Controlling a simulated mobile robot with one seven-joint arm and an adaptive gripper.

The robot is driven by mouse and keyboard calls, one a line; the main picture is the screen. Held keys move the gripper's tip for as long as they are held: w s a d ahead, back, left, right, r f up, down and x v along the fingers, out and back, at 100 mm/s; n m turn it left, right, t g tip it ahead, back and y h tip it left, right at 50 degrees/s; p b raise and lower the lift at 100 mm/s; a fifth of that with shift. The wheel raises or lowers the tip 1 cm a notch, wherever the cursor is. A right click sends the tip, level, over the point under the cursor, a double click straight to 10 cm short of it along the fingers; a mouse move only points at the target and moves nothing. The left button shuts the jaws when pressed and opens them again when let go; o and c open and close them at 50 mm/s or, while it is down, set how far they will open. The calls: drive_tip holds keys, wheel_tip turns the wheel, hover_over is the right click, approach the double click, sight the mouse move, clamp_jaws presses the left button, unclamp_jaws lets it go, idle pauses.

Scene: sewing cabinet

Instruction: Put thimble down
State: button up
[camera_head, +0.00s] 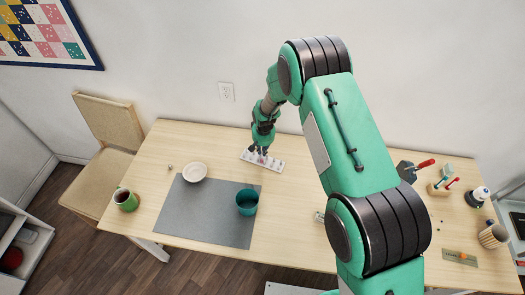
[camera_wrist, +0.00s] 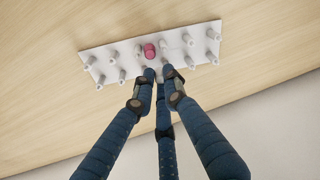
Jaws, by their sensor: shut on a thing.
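A white peg rack (camera_head: 247,157) lies on the wooden table near its back edge, and it fills the upper middle of the wrist view (camera_wrist: 100,55) with two rows of pale upright pegs. My gripper (camera_head: 263,153) is low over this rack. In the wrist view my fingertips (camera_wrist: 159,73) are closed together among the middle pegs. The thimble between them is mostly hidden, and I cannot tell whether it touches a peg. A small pink cylinder (camera_wrist: 149,50) shows at the rack's middle, just past the fingertips.
A grey mat (camera_head: 205,225) bears a pale bowl (camera_head: 195,171) and a teal cup (camera_head: 247,202). A green mug (camera_head: 126,200) stands at the left edge. Tools and small holders (camera_head: 440,188) stand at the right. Bare table lies left of the rack.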

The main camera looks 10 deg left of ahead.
drive_tip(key=shift+f, duration=0.25)
drive_tip(key=o, duration=0.7)
drive_tip(key=shift+r, duration=0.2)
drive_tip(key=shift+r+p, duration=0.4)
drive_tip(key=shift+r, duration=0.35)
wheel_tip(320, 180, up, 11)
drive_tip(key=s, duration=0.1)
drive_tip(key=shift+s+d+r, duration=0.15)
drive_tip(key=shift+s+d, duration=0.1)
drive_tip(key=shift+s, duration=0.05)
